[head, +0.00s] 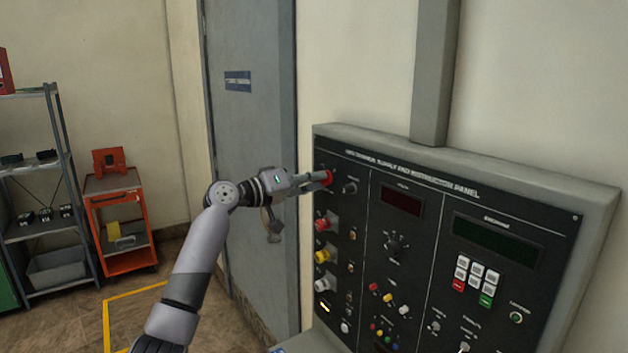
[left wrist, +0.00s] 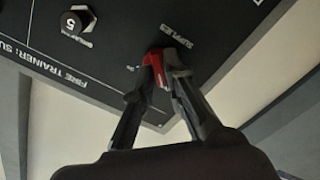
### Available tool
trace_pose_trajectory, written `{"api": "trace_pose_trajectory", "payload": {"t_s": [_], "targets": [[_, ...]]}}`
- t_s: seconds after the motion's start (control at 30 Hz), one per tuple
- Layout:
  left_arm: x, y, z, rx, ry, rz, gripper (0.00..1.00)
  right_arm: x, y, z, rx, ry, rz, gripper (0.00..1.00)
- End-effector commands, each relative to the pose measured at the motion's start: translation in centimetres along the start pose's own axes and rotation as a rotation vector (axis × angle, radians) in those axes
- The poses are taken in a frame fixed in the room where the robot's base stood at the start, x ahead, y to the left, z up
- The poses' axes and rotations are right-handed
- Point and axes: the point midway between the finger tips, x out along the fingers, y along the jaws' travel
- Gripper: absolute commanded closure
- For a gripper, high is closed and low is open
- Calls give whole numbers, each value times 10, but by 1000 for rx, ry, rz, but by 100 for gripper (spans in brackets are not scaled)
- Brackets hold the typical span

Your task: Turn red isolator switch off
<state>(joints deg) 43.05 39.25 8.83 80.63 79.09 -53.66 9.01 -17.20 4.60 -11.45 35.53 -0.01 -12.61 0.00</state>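The red isolator switch (head: 329,176) is a small red knob at the upper left corner of the dark instructor panel (head: 458,207). My left gripper (head: 325,182) reaches it from the left. In the left wrist view, the fingertips of my left gripper (left wrist: 164,66) come together around the red switch (left wrist: 156,72), one on each side, and look closed on it. The fingers hide part of the switch, and its exact position mark cannot be read. My right gripper is not in view.
Red (head: 322,224) and yellow (head: 322,256) knobs stick out below the switch. A grey door (head: 250,130), orange cart (head: 128,261) and shelf (head: 38,229) stand left.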

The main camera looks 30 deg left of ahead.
Motion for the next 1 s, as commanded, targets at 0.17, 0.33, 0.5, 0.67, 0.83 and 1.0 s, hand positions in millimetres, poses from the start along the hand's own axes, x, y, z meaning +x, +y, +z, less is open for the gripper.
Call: {"api": "trace_pose_trajectory", "payload": {"t_s": [0.17, 0.33, 0.5, 0.67, 0.83, 1.0], "targets": [[0, 0, 0, 1, 0, 0, 73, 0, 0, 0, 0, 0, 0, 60], [0, 0, 0, 1, 0, 0, 72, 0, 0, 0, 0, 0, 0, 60], [-2, 0, 0, 1, 1, 0, 72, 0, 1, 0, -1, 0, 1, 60], [-20, -1, 0, 1, 1, -2, 72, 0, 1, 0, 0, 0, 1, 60], [-56, -1, 1, 3, -1, -4, 72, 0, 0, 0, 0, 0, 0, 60], [-90, -1, 1, 2, -1, -3, 72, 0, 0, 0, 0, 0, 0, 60]]}}
